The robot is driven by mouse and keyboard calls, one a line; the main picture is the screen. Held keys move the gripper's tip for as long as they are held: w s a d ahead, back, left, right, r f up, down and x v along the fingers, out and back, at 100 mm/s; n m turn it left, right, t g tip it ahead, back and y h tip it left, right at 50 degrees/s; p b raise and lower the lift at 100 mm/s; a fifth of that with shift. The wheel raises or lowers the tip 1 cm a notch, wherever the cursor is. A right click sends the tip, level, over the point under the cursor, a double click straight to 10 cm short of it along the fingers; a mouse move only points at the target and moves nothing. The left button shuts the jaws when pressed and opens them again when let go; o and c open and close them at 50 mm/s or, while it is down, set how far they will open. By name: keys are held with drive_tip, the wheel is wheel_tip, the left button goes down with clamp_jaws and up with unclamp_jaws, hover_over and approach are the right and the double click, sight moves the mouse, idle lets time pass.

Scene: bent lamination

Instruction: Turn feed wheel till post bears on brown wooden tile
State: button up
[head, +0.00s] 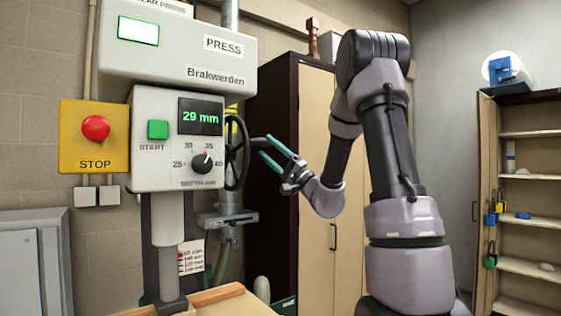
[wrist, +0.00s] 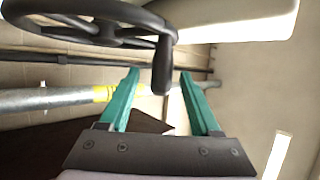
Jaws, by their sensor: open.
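The black feed wheel (head: 237,153) is on the right side of the press, and its spokes and rim show in the wrist view (wrist: 90,22). Its crank handle (wrist: 162,65) points toward my gripper. My gripper (head: 268,147) is open, with teal fingers just right of the wheel. In the wrist view, the handle's end hangs between the two fingertips, with gaps on both sides. The grey post (head: 171,284) hangs below the press head at lower left. Brown wood (head: 215,296) lies near its foot; I cannot tell whether this is the tile or whether they touch.
The press panel shows a 29 mm display (head: 200,117), a dial (head: 202,162) and a green start button (head: 158,130). A red stop button (head: 95,128) is at left. A pipe (wrist: 50,98) runs behind the wheel. A tall cabinet (head: 315,100) stands behind my arm.

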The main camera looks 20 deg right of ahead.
drive_tip(key=v, duration=0.7)
drive_tip(key=shift+d+f, duration=0.2)
drive_tip(key=shift+f, duration=0.05)
drive_tip(key=shift+s, duration=0.15)
drive_tip(key=s+a+n+g+y, duration=0.1)
drive_tip(key=s+a+n+g, duration=0.5)
drive_tip(key=s+a+g, duration=0.6)
drive_tip(key=s+a+f+g+h, duration=0.5)
drive_tip(key=s+f+g, duration=0.1)
drive_tip(key=s, duration=0.1)
drive_tip(key=s+d+f+m+h, duration=0.1)
drive_tip(key=s+d+f+h, duration=0.1)
drive_tip(key=s+f+h, duration=0.25)
drive_tip(key=d+r+m+t+h, duration=0.2)
drive_tip(key=d+m+t+h, duration=0.2)
drive_tip(key=d+t+h, duration=0.3)
drive_tip(key=d+h, duration=0.1)
drive_tip(key=d, duration=0.3)
drive_tip(key=shift+w+m+t, duration=0.3)
